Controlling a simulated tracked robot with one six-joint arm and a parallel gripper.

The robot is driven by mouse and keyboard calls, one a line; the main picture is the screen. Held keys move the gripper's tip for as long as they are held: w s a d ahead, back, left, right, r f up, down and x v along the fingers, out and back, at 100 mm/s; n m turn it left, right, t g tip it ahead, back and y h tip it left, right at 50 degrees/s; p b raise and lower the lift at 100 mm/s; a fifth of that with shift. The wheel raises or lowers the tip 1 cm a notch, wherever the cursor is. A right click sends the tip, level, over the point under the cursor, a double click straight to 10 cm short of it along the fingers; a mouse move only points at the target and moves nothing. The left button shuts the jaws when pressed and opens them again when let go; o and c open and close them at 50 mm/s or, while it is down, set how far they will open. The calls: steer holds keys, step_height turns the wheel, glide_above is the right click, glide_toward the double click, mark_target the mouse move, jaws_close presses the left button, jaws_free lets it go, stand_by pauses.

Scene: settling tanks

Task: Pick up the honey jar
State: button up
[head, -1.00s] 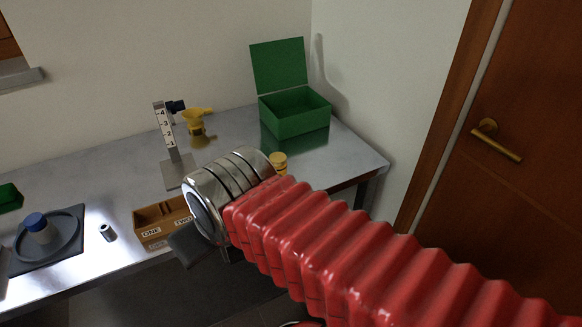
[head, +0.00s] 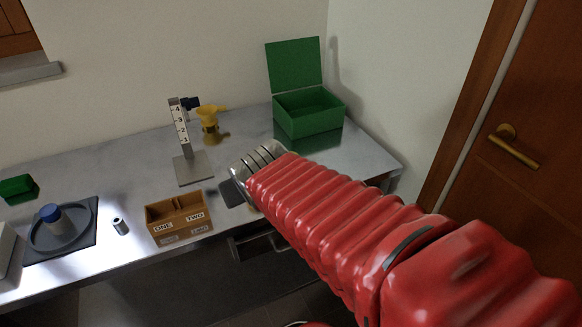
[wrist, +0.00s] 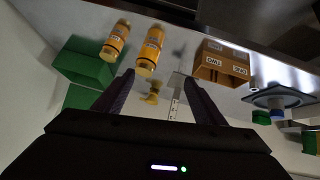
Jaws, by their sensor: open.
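Two amber jars with yellow lids and pale labels stand side by side in the wrist view, one nearer the middle (wrist: 150,50) and one to its left (wrist: 115,41). The labels are too small to read, so I cannot tell which is the honey jar. In the head view my arm hides both. My gripper (wrist: 158,78) is open and empty, its dark fingers apart, with the middle jar beyond the left fingertip. In the head view only a dark bit of it shows past the silver wrist.
A wooden box labelled ONE and TWO (head: 178,226) sits at the table's front edge. A numbered stand (head: 181,135), a yellow funnel holder (head: 211,125) and an open green box (head: 309,113) are behind. A blue-capped jar (head: 52,219) stands on a round plate at left.

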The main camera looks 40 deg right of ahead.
steer(key=w+d+f+t, duration=0.1)
steer(key=d+f, duration=0.3)
steer(key=d, duration=0.6)
steer(key=w+d+f+m+t+h, duration=0.1)
steer(key=d+f+t, duration=0.2)
steer(key=d, duration=0.6)
step_height(320, 180, down, 2)
steer(key=shift+d+m+t, duration=0.3)
steer(key=shift+d+t, duration=0.1)
steer(key=shift+w, duration=0.1)
steer(key=shift+x, duration=4.15)
steer(key=shift+w, duration=0.1)
steer(key=shift+x, duration=2.55)
steer(key=shift+a, duration=0.1)
